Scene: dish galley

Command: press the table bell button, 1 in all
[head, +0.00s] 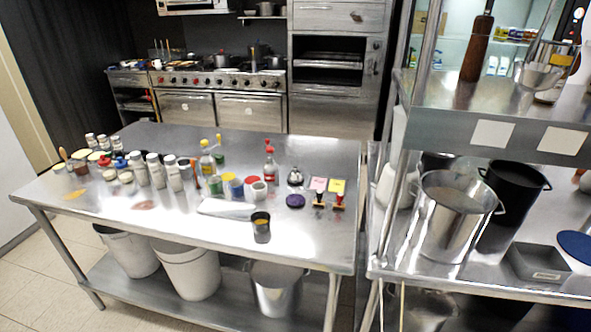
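A small silver dome, which looks like the table bell (295,177), stands on the right part of the steel table (150,218) in the head view. It is small in the picture, and I cannot make out its button clearly. Nothing is seen touching it. My gripper is not in view.
A red-capped bottle (270,163) stands left of the bell. A purple round thing (295,201) lies in front; pink (318,184) and yellow (337,186) pads lie right. A dark cup (261,224) stands near the front edge. A shelf rack (405,160) rises at right.

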